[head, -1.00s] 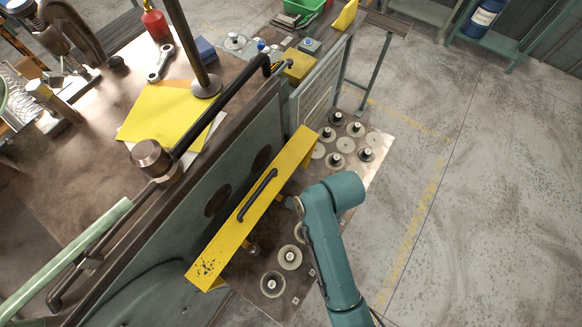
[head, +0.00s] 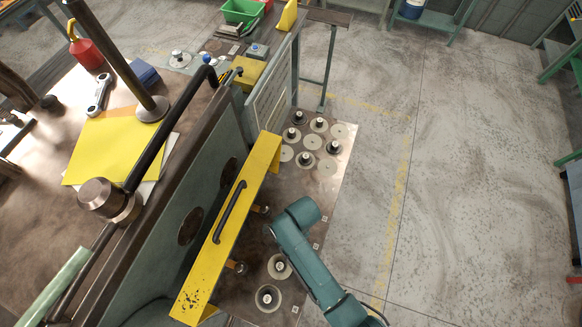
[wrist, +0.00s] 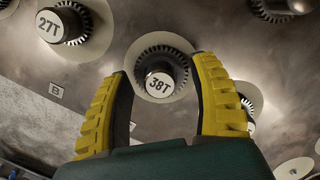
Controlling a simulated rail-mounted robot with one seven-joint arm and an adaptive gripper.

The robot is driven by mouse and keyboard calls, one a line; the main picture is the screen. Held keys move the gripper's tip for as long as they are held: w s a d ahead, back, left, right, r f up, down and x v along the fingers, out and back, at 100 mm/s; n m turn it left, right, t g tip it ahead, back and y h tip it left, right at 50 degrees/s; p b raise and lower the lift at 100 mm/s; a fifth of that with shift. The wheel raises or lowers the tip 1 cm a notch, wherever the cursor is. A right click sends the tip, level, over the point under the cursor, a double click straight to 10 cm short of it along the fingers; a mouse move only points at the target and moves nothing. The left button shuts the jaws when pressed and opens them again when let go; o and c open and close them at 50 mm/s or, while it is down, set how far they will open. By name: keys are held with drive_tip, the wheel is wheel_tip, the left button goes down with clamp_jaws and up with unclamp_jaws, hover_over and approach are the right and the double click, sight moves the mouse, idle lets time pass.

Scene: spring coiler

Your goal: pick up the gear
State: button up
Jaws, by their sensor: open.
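In the wrist view a dark toothed gear with a pale hub face marked 38T (wrist: 160,80) sits on a pale round disc, between and just beyond my two yellow-padded fingers. My gripper (wrist: 164,72) is open, with one finger on each side of this gear and nothing held. Another gear marked 27T (wrist: 64,25) is at the upper left, and part of a third (wrist: 285,8) shows at the upper right. In the head view my arm reaches over the brown plate (head: 318,215); its own links hide the gripper's fingers.
A yellow guard bar (head: 228,225) with a black handle stands along the plate's left side, close to my arm. Several gears (head: 312,142) sit on discs at the far end, and two more (head: 267,297) at the near end. Open floor (head: 480,180) lies to the right.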

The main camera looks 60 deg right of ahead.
drive_tip(key=shift+c, duration=0.3)
clamp_jaws()
drive_tip(key=shift+r, duration=0.1)
wheel_tip(320, 180, up, 12)
drive_tip(key=p, duration=0.4)
